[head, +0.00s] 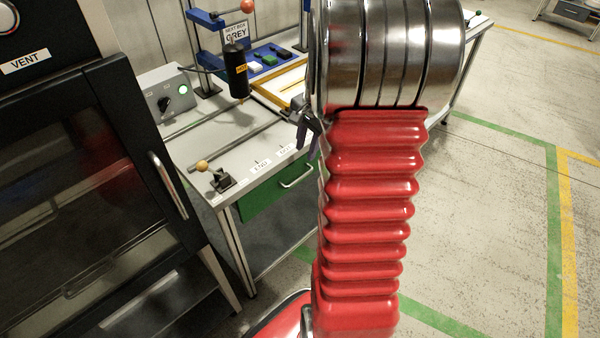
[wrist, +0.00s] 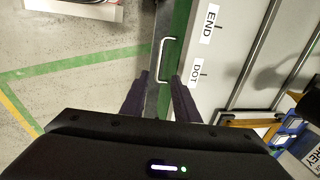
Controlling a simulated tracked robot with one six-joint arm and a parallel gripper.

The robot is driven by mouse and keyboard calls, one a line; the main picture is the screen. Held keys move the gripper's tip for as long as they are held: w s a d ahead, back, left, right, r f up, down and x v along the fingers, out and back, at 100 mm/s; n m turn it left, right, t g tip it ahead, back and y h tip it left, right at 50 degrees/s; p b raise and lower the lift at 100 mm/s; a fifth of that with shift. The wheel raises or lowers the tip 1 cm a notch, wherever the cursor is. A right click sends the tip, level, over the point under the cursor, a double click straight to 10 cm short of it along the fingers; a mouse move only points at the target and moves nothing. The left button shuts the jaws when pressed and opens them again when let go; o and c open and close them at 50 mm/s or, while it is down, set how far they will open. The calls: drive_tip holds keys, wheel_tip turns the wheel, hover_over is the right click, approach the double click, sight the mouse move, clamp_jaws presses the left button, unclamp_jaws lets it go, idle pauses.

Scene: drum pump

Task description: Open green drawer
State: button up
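The green drawer (head: 262,203) sits under the front edge of the workbench, and its front looks flush with the bench. Its pale bar handle (head: 298,178) is on the right part of the front. In the wrist view the green drawer front (wrist: 181,25) is a narrow strip, and the handle (wrist: 164,45) stands out from it. My gripper (wrist: 161,77) is open, with the near end of the handle appearing between its dark fingertips. Contact cannot be told. In the head view my gripper (head: 308,130) is partly hidden by my arm, above the handle.
A dark oven-like cabinet (head: 100,190) stands close on the left. The bench top (head: 225,160) holds a lever with a wooden knob (head: 202,166), a grey control box (head: 165,100) and a black hanging cylinder (head: 236,70). Open floor (head: 490,220) lies at right.

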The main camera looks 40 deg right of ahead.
sight(300, 178)
drive_tip(key=w+f, duration=0.1)
drive_tip(key=f, duration=0.8)
drive_tip(key=w+f, duration=0.1)
drive_tip(key=f, duration=0.3)
drive_tip(key=shift+w+f, duration=0.25)
drive_tip(key=shift+w, duration=0.05)
clamp_jaws()
idle(0.5)
drive_tip(key=shift+s, duration=0.1)
